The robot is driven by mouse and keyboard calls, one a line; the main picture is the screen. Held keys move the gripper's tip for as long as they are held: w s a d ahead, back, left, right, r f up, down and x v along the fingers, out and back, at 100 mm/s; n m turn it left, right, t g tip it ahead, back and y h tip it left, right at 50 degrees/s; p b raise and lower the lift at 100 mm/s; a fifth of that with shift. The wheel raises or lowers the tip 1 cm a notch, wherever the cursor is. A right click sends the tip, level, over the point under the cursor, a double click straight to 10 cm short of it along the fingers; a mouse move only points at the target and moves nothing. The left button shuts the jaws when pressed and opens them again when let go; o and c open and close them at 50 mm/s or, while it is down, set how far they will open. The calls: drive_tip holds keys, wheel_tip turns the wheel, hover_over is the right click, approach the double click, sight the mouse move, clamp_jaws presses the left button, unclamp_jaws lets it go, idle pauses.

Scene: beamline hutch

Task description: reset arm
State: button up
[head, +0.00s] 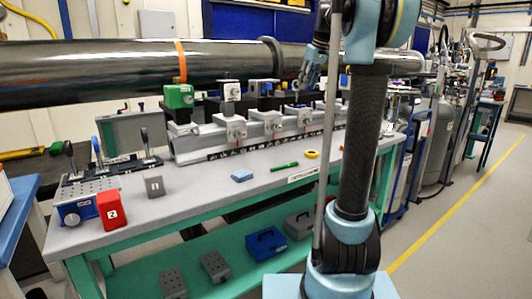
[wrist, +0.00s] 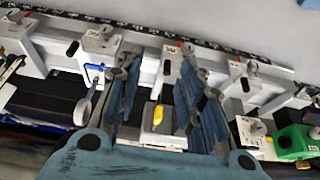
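My arm stands in the right middle of the head view, its dark tube rising from the base. My gripper (head: 310,68) is at the upper middle, above the rail of the bench, and is partly hidden by my arm. In the wrist view my gripper (wrist: 158,65) shows two blue-grey fingers spread apart. Nothing is held between them. A carriage with a yellow part (wrist: 157,117) shows in the gap beyond the fingers, on the rail.
The grey bench (head: 215,195) carries a rail (head: 200,145) with several carriages, one with a green block (head: 178,96). A red block (head: 111,210), grey block (head: 154,186), blue pad (head: 242,175) and yellow ring (head: 311,154) lie in front. A large steel pipe (head: 90,70) runs behind.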

drive_tip(key=s+d+f+m+g+h, duration=0.1)
drive_tip(key=s+f+m, duration=0.5)
drive_tip(key=s+f, duration=3.2)
drive_tip(key=s+h, duration=0.1)
drive_tip(key=s, duration=0.3)
drive_tip(key=shift+s+f+m, duration=0.25)
drive_tip(key=shift+s+m, duration=0.05)
drive_tip(key=shift+d, duration=0.1)
drive_tip(key=shift+w+f, duration=0.2)
drive_tip(key=shift+w, duration=0.25)
